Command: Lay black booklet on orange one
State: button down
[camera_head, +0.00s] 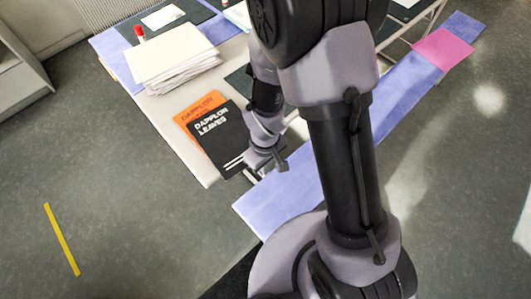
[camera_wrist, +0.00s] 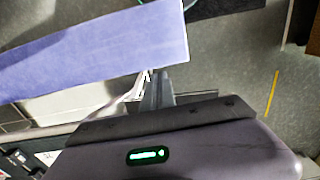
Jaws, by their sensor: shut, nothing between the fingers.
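The black booklet (camera_head: 219,140), with white lettering and white stripes near its lower right corner, lies on the table in the head view. It overlaps the orange booklet (camera_head: 198,105), covering much of it and shifted toward the lower right. The orange booklet shows along its top and left edges. My gripper (camera_head: 277,168) is just right of the black booklet's lower right corner, apparently apart from it. In the wrist view my gripper (camera_wrist: 156,78) is shut and empty, with neither booklet clearly visible.
A thick paper stack (camera_head: 172,60) stands behind the booklets, with a red-capped object (camera_head: 139,32) beside it. A blue-violet strip (camera_head: 285,197) runs along the right, bearing a pink sheet (camera_head: 443,49). Yellow tape (camera_head: 61,239) marks the open floor at left.

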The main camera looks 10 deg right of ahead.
jog(key=w+a+f+b, duration=0.2)
jog(key=w+f, duration=0.1)
jog(key=f, duration=0.1)
jog(key=shift+w+f, duration=0.15)
jog(key=shift+f, duration=0.2)
jog(key=w+a, duration=0.2)
jog(key=w, duration=0.1)
jog(key=shift+w+a, duration=0.2)
jog(key=shift+s+d, duration=0.15)
